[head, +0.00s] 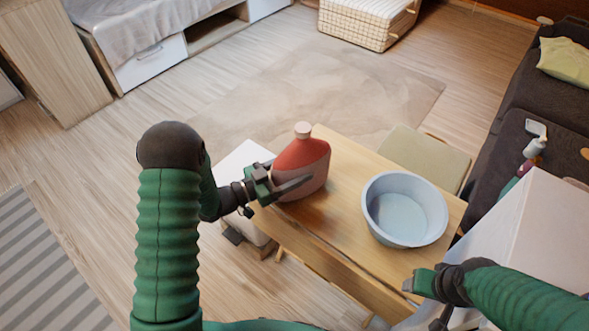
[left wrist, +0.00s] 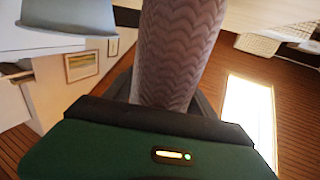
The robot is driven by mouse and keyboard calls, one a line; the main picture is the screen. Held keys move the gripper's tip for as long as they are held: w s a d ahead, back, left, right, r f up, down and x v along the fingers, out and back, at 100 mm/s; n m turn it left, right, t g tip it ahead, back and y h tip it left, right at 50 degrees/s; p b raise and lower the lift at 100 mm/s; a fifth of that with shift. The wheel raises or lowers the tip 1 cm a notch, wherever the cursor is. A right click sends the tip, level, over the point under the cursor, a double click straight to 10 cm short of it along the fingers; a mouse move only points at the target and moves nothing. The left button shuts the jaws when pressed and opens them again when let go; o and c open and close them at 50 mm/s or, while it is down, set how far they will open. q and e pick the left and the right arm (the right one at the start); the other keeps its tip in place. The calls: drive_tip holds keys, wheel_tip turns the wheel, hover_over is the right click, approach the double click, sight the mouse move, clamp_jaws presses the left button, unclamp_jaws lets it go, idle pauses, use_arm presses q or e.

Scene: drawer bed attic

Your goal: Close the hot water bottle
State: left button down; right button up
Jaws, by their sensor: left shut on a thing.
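The hot water bottle (head: 303,160) has a red upper part and a pinkish lower cover. It stands upright at the left end of the wooden table (head: 345,215). A pale cap (head: 303,130) shows at its top; I cannot tell how tight it sits. My left gripper (head: 288,187) is shut on the bottle's lower body from the left. In the left wrist view the bottle's pinkish, zigzag-knit cover (left wrist: 178,50) rises between my fingers. My right gripper (head: 418,284) is by the table's front right edge, apart from the bottle; its fingers are too small to read.
A light blue basin (head: 405,210) stands on the table right of the bottle. A white box-like surface (head: 530,225) is at the right, near my right arm. A pale stool or chair seat (head: 425,160) is behind the table. The wood between bottle and basin is clear.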

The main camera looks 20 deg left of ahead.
use_arm(q)
drive_tip(key=shift+c, duration=1.5)
unclamp_jaws()
use_arm(e)
drive_tip(key=shift+w+p+v, duration=0.2)
drive_tip(key=shift+p+v, duration=0.75)
drive_tip(key=shift+p, duration=0.05)
use_arm(q)
drive_tip(key=v, duration=1.2)
